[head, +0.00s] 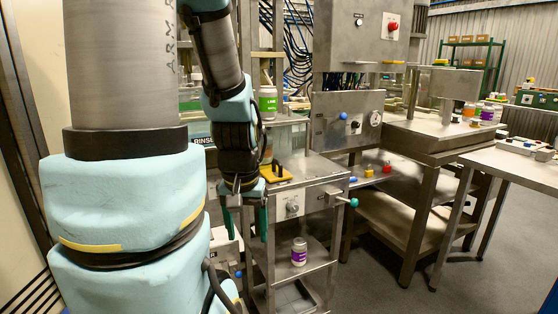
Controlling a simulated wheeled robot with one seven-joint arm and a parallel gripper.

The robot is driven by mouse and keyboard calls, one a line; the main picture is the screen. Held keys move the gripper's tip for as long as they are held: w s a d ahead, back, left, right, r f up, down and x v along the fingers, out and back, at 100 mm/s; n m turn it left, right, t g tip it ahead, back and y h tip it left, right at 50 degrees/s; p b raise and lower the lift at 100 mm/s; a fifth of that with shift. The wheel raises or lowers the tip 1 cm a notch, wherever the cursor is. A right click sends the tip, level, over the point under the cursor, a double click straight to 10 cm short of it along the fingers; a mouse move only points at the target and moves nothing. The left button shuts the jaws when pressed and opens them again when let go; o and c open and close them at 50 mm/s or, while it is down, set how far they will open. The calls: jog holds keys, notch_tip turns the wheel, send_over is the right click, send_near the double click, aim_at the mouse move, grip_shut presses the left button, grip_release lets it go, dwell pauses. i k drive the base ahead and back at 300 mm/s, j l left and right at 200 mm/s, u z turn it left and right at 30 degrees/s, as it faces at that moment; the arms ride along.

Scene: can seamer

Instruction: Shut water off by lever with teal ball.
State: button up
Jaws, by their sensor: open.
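The lever with the teal ball (354,202) sticks out to the right from the front of a steel stand. Its short rod (340,199) runs from the stand's right front corner to the ball. My gripper (246,227) hangs down left of the stand's front panel, its two green fingers apart with nothing seen between them. It is well to the left of the teal ball in the picture and apart from it. The pipe or valve that the lever turns cannot be made out.
A round knob (292,208) sits on the stand's front panel, with a purple-labelled jar (299,251) on the shelf below. A blue ball (353,180) is just above the teal one. A yellow piece (276,174) lies on the stand's top. Grey floor is open at lower right.

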aim_at(354, 202)
jog(key=i+l+u, duration=0.15)
jog(key=l, duration=0.2)
jog(key=i+l+u, duration=0.35)
jog(key=l, duration=0.45)
jog(key=i+j, duration=0.05)
jog(key=i, duration=0.05)
